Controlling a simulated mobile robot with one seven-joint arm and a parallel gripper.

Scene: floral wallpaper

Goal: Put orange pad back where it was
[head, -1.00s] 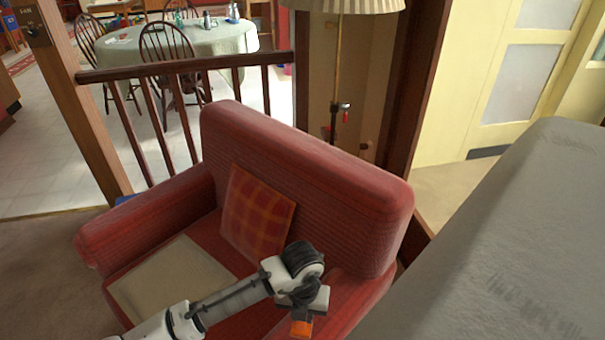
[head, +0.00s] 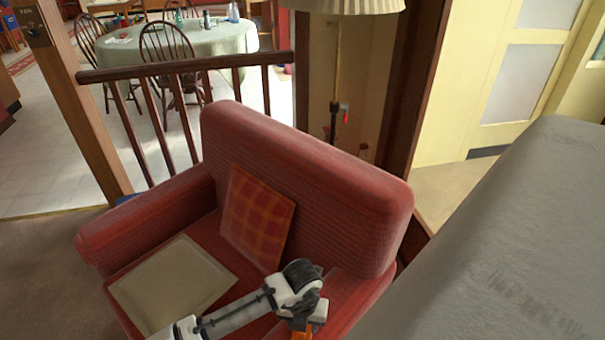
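My gripper (head: 303,322) is at the bottom of the head view, above the right side of the red armchair's seat and by its right arm. Something orange (head: 319,312) shows at its dark end, partly hidden by the wrist and cut off by the lower frame edge. It may be the orange pad, but I cannot tell whether it is gripped or how the fingers stand. An orange-red plaid cushion (head: 257,217) leans against the backrest of the red armchair (head: 305,155). A flat beige pad (head: 172,283) lies on the left part of the seat.
A grey upholstered surface (head: 500,240) fills the lower right. A wooden railing (head: 185,64) stands behind the armchair, with a lamp (head: 345,6) to its right. A dining table (head: 190,40) and chairs are farther back. Open carpet (head: 45,260) lies at left.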

